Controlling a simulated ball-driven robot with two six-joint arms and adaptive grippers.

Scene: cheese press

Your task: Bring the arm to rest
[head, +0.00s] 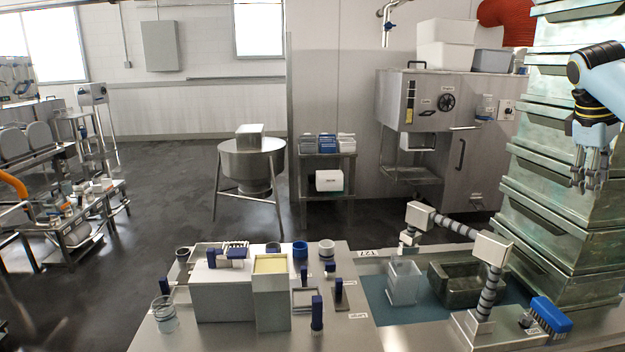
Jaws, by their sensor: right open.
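My right gripper (589,184) hangs at the upper right of the head view, fingers pointing down, open, with nothing between them. It is in front of the tall stack of greenish metal bins (555,210) and above the right end of the workbench. I cannot tell whether it touches the bins. My left gripper is not in view.
The workbench (350,335) holds white boxes (222,303), blue-handled tools (317,314), a glass jar (165,315), a clear container (404,283), a dark basin (464,284), a jointed fixture (490,262) and a blue brush (551,317). Open floor lies beyond, at left.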

